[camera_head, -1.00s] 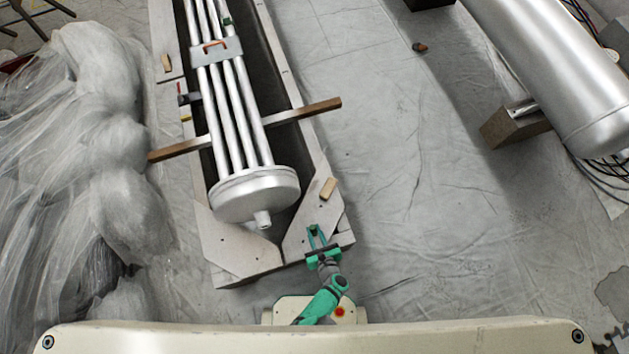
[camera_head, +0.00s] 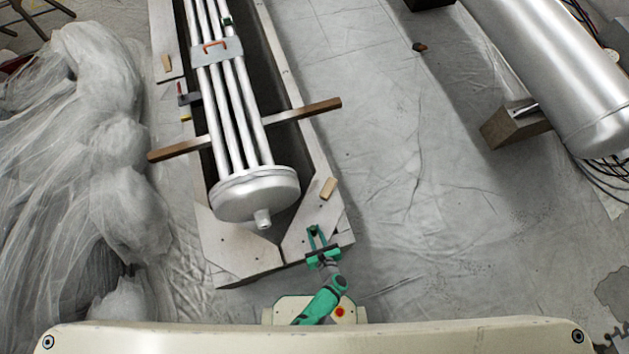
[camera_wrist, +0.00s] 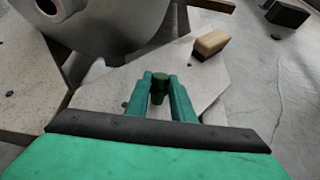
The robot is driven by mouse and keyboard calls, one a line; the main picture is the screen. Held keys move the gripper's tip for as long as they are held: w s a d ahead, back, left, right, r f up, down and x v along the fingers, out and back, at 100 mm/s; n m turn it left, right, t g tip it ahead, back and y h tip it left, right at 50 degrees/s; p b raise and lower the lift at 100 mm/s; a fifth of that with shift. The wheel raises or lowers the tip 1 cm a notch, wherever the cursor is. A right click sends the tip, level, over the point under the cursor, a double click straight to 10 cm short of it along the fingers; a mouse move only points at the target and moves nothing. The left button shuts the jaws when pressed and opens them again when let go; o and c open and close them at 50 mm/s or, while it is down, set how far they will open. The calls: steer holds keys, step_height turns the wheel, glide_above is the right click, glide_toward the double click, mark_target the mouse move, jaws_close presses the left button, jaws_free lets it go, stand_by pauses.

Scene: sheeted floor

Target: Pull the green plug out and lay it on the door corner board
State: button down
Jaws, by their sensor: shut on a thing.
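The green plug (camera_wrist: 159,88) is small and dark green and stands between my fingertips in the wrist view. My gripper (camera_wrist: 160,84) is shut on it; in the head view my gripper (camera_head: 314,236) is over the right pale corner board (camera_head: 299,236). This board also shows in the wrist view (camera_wrist: 211,75) behind the plug. I cannot tell whether the plug's lower end sits in a hole or is clear of the board. A second pale corner board (camera_head: 232,247) lies to the left. I cannot tell which one is the door corner board.
A metal tube bundle with a round end (camera_head: 250,196) lies in the crate just beyond my gripper. A small wooden block (camera_head: 328,188) lies on the right board. A wooden crossbar (camera_head: 318,109) spans the crate. Sheeted floor to the right is mostly clear.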

steer(key=c, duration=1.5)
jaws_free()
steer(key=shift+o, duration=0.2)
